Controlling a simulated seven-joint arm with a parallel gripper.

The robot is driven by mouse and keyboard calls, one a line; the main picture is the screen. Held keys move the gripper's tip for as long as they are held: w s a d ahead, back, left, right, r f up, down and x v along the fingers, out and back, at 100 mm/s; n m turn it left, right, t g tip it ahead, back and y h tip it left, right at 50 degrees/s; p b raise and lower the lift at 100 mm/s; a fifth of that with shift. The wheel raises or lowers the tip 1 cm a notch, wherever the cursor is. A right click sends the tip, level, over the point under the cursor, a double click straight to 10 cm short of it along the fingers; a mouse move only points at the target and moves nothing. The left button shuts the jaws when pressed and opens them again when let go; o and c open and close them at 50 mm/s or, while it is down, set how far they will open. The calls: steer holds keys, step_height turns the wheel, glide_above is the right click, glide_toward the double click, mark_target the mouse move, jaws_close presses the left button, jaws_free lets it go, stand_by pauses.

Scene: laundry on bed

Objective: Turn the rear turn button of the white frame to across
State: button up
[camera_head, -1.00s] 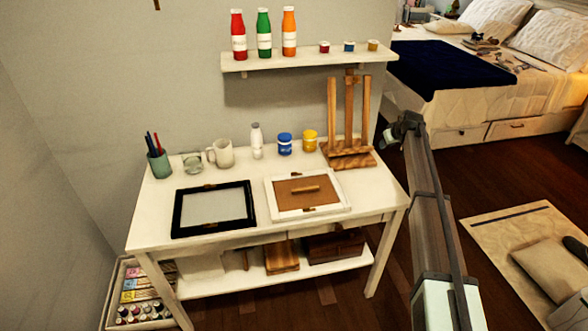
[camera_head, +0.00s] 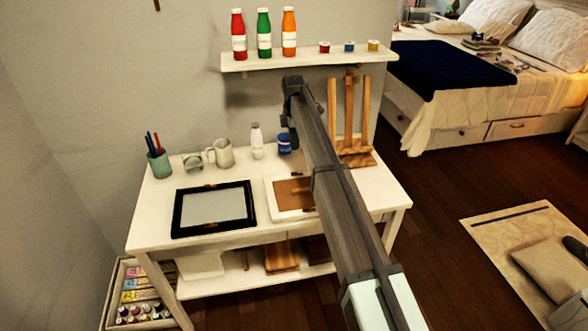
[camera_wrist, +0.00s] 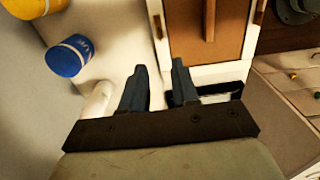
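The white frame (camera_head: 270,203) lies on the table, its right part hidden behind my arm. In the wrist view the white frame (camera_wrist: 233,73) shows a brown back panel (camera_wrist: 188,45) with a wooden bar on it. The rear turn button (camera_wrist: 157,25), small and brown, is on the rim nearest the jars and looks lengthwise along it. Another turn button (camera_wrist: 260,11) is on the opposite rim. My gripper (camera_wrist: 160,70) is open and empty, its fingers apart, seen beside the frame's left end. In the head view, its fingertips are not clear.
The blue jar (camera_wrist: 68,57) and yellow jar (camera_wrist: 28,6) stand behind the frame. A white bottle (camera_head: 257,140) stands at the back. The black frame (camera_head: 177,213) lies left of the white one. The easel (camera_head: 350,125) stands right. The shelf (camera_head: 235,64) overhangs the rear.

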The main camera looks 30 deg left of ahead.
mark_target(297, 173)
step_height(297, 173, down, 13)
steer(key=shift+f, duration=0.1)
stand_by(0.4)
jaws_close()
stand_by(0.4)
